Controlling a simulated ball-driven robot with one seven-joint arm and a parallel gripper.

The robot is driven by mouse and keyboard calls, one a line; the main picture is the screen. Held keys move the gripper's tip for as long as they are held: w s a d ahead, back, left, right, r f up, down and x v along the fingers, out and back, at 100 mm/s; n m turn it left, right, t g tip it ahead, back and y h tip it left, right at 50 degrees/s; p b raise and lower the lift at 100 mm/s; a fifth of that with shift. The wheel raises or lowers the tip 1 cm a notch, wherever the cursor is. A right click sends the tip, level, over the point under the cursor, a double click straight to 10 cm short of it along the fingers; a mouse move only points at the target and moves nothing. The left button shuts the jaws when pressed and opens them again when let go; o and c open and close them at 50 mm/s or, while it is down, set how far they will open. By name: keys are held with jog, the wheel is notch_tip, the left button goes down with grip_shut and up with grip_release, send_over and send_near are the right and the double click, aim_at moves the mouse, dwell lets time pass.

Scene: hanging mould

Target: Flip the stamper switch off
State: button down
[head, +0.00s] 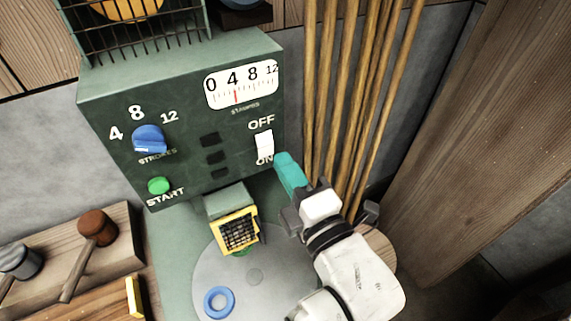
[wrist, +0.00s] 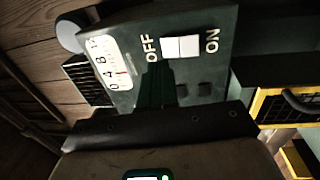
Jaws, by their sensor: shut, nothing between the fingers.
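The stamper switch (head: 265,145) is a white rocker on the front of the green machine (head: 185,100), with OFF printed above it and ON below. In the wrist view the white switch (wrist: 181,47) lies between the words OFF and ON, with a seam across it. I cannot tell for sure which way it is tipped. My gripper (head: 283,160) is shut and empty, its teal fingertips just right of and below the switch. In the wrist view the shut fingers (wrist: 157,73) point at the panel beside the switch; contact cannot be told.
A blue dial (head: 149,138) and a green START button (head: 159,186) sit left on the panel. A yellow-framed guard (head: 239,231) stands over the round plate below. Wooden poles (head: 345,90) rise close right of the machine. Mallets (head: 97,227) lie at lower left.

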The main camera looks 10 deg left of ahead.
jog(key=r+b+v, duration=0.1)
jog(key=r+v, duration=0.1)
jog(key=v, duration=0.6)
jog(key=shift+s+d+b, duration=0.2)
jog(key=shift+s+b, duration=0.1)
jog(key=shift+b, duration=0.05)
jog(key=s+d+f+m+g+h, duration=0.1)
jog(key=d+f+m+g+h, duration=0.25)
jog(key=d+f+m, duration=0.4)
jog(key=d+f+m+g+h, duration=0.2)
jog(key=d+f+m+h, duration=0.25)
jog(key=f, duration=0.65)
jog(key=s+d+f+m+g+h, duration=0.1)
jog(key=s+d+f+m+g, duration=0.3)
jog(key=s+d+f+m, duration=0.2)
jog(key=s+d+f+m+g+h, duration=0.2)
jog(key=s+d+f+m+g, duration=0.3)
jog(key=s, duration=0.6)
jog(key=d+f+m, duration=0.2)
jog(key=d, duration=0.1)
jog(key=shift+s+f, duration=0.25)
jog(key=shift+f, duration=0.15)
jog(key=shift+d+g, duration=0.15)
jog(key=shift+g, duration=0.1)
